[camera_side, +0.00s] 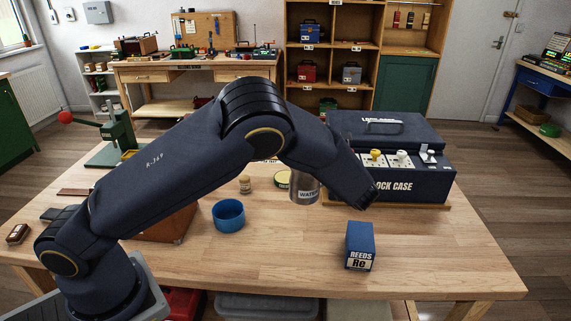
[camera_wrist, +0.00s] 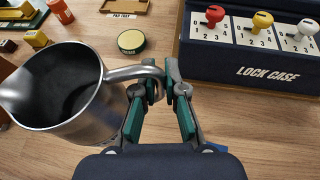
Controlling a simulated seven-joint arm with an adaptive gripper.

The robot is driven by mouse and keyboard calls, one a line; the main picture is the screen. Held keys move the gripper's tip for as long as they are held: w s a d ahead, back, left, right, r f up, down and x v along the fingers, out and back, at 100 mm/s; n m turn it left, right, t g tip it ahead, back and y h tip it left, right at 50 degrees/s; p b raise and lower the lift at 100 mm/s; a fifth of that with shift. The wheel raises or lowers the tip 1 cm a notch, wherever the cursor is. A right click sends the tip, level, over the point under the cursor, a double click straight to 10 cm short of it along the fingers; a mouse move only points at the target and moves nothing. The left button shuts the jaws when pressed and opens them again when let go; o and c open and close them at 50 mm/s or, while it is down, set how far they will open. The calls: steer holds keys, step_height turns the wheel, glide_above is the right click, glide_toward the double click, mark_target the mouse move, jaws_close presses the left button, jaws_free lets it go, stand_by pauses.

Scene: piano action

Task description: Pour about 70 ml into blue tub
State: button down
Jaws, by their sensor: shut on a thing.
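The blue tub (camera_side: 229,217) stands open on the wooden bench, left of the jug in the side view. I cannot make out the tub in the wrist view. A metal jug marked "WATER" (camera_side: 307,196) hangs near the end of my arm, to the right of the tub and apart from it. In the wrist view the jug (camera_wrist: 85,100) fills the left side, with its dark inside showing; I cannot tell its water level. My gripper (camera_wrist: 173,82) is shut on the jug's handle. In the side view my arm hides most of the gripper.
The lock case (camera_side: 405,178) stands behind right, with coloured knobs. A blue "REEDS" box (camera_side: 360,246) stands at the front right. The bench between tub and reeds box is clear.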

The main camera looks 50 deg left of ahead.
steer(key=w+a+f+n+g+y, duration=0.25)
steer(key=w+a+f, duration=0.2)
steer(key=a, duration=0.25)
steer(key=a+f+n+g, duration=0.1)
steer(key=a+f, duration=0.2)
steer(key=a, duration=0.3)
steer(key=s+a+f+n+g, duration=0.1)
steer(key=a+f+n+g, duration=0.1)
steer(key=a, duration=0.4)
steer(key=s+a+f+n+g, duration=0.1)
steer(key=a+f+g, duration=0.1)
steer(key=a+f, duration=0.2)
steer(key=shift+s+a+n, duration=0.15)
steer(key=shift+a, duration=0.45)
steer(key=shift+s+a+n, duration=0.1)
steer(key=shift+a, duration=0.45)
steer(key=shift+s+a, duration=0.15)
steer(key=shift+a, duration=0.2)
steer(key=s+d+r+n+t+y, duration=0.1)
steer(key=s+r+n+t+y, duration=0.2)
steer(key=s+r+n, duration=0.4)
steer(key=shift+s+d+r+n+t, duration=0.25)
steer(key=shift+s+d+n+t, duration=0.15)
steer(key=shift+s+n+t, duration=0.6)
steer(key=shift+s+r+g+y, duration=0.25)
steer(key=shift+s+r+y, duration=0.15)
steer(key=shift+s+y, duration=0.1)
